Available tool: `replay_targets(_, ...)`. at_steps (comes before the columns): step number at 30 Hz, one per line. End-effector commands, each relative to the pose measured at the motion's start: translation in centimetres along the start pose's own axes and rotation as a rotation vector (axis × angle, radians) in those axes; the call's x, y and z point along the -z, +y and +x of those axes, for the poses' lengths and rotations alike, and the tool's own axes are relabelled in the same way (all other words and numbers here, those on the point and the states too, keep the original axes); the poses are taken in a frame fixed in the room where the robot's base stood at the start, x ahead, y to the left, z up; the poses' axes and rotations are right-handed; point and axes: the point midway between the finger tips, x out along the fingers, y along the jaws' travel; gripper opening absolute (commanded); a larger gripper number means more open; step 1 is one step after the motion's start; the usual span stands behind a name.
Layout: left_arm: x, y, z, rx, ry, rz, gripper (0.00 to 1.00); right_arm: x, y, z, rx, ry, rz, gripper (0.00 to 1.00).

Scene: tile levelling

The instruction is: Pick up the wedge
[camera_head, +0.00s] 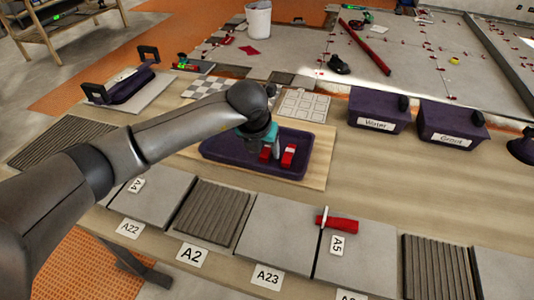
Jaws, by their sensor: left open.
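Small red wedges lie in the dark purple tray (225,165) in the middle of the table. One red wedge (288,155) lies towards the right, clear of my gripper. Another red piece (265,154) is right at my left gripper's fingers and partly hidden by them. My left gripper (261,144), with teal parts, points down over the tray and is open. I cannot tell whether its fingers touch the red piece. My right gripper is out of view.
Purple bins marked Water (376,111) and Grout (452,125) stand at the right. A red-handled tool (341,224) lies on the tile by label A5. Several grey tiles line the front edge. Bare wood lies right of the tray.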

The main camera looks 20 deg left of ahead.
Motion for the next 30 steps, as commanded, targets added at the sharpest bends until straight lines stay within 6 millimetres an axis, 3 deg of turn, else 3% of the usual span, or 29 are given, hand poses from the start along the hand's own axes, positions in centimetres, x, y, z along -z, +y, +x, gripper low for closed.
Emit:
replay_targets(4,0.02,-0.06,1.06,0.001,0.0,0.001,0.62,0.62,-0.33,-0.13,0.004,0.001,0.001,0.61)
replay_targets(13,-0.03,-0.04,1.19,0.001,-0.001,0.001,0.62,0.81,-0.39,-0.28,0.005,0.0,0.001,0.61)
replay_targets(30,-0.04,-0.02,1.17,0.001,-0.001,0.001,0.0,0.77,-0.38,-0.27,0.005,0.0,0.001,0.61)
